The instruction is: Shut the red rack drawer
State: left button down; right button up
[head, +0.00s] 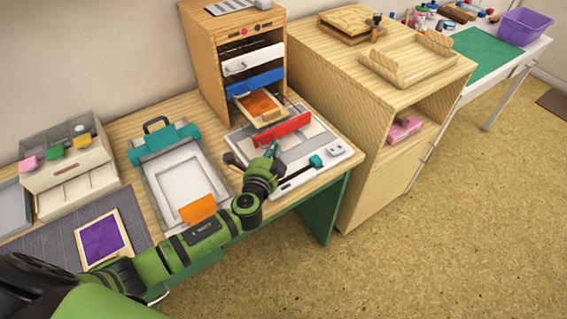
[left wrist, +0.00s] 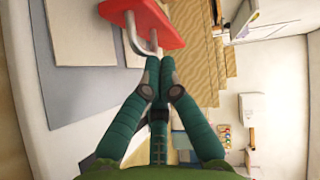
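The rack (head: 205,60) is a wooden cabinet with a white drawer front (head: 252,61) and a blue one (head: 256,82) above the red drawer (head: 284,130). The red drawer is pulled far out, and an orange pad (head: 258,104) shows behind its front. My left gripper (head: 273,151) is just in front of the red front. In the left wrist view, its two fingers (left wrist: 159,66) meet at the tips beside the pale handle of the red front (left wrist: 150,22). The tips are at or very near the handle; I cannot tell whether they touch. Nothing shows between them. My right gripper is out of view.
A grey board (head: 327,150) with a teal-handled tool lies under the drawer. A teal-clamped tray (head: 185,175) and a small drawer box (head: 75,170) stand to the left. A wooden cabinet (head: 385,110) stands right.

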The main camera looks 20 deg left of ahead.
aim_at(247, 124)
pick_arm(q)
jog(key=w+a+b, duration=0.1)
jog(key=w+a, duration=0.1)
jog(key=a, duration=0.1)
jog(key=w+a+b, duration=0.1)
jog(key=w+a, duration=0.2)
jog(key=a, duration=0.1)
jog(key=w+a+b, duration=0.1)
jog(key=w+a, duration=0.2)
jog(key=a, duration=0.1)
jog(key=shift+w, duration=0.2)
jog(key=shift+w+a+b, duration=0.35)
jog(key=shift+a, duration=0.05)
jog(key=shift+r, duration=0.1)
